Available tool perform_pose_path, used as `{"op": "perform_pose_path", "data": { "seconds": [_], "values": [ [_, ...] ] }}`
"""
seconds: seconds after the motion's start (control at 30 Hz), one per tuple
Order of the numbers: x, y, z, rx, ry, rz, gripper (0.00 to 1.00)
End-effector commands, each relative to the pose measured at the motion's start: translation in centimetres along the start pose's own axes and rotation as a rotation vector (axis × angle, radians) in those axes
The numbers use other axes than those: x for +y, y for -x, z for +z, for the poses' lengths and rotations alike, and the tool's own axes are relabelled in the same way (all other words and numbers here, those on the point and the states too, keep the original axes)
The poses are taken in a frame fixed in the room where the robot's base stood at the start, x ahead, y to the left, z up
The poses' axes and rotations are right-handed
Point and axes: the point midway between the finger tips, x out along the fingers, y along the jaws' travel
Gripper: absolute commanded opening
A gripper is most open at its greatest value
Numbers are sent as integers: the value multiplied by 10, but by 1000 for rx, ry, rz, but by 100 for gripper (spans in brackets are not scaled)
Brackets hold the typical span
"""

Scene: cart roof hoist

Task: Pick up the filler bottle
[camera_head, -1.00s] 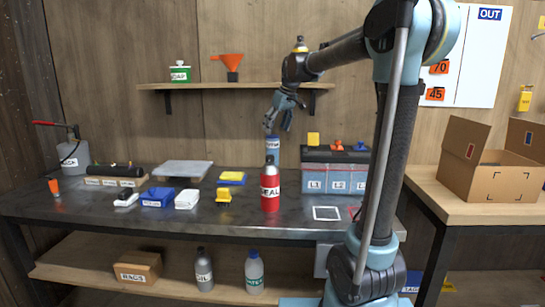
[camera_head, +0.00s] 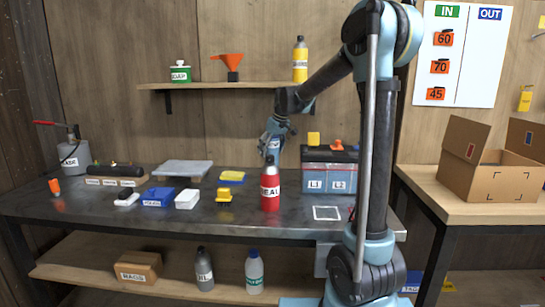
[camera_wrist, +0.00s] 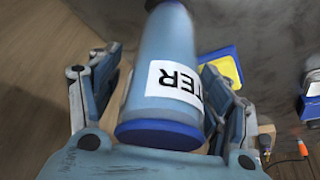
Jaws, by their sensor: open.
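The light-blue bottle that I take for the filler bottle (camera_wrist: 157,55) fills the middle of the wrist view. Its white label shows the letters TER, and its near end is dark blue. My gripper (camera_wrist: 155,95) is open, with one finger on each side of the bottle; firm contact cannot be told. In the head view the bottle (camera_head: 275,147) stands behind a red bottle (camera_head: 270,187), which hides its lower part. My gripper (camera_head: 270,140) is around its upper part there.
A battery-like box (camera_head: 330,172) with L1 and L2 labels stands right of the bottles. A yellow sponge-like block on a blue tray (camera_head: 232,176) lies left of them. The shelf (camera_head: 215,86) with a yellow bottle (camera_head: 300,60) hangs above. The bench (camera_head: 120,215) is clear in front.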

Motion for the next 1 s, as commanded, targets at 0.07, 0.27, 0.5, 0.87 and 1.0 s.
{"op": "perform_pose_path", "data": {
  "seconds": [0.07, 0.27, 0.5, 0.87, 1.0],
  "values": [
    [0, -3, 0, 0, 0, 0, 72],
    [0, -4, 0, 0, 0, 0, 72],
    [-1, -4, 0, 0, 1, -1, 22],
    [-2, -2, -2, 0, 2, -1, 12],
    [-2, 11, -7, 0, 2, -1, 12]
  ]
}}
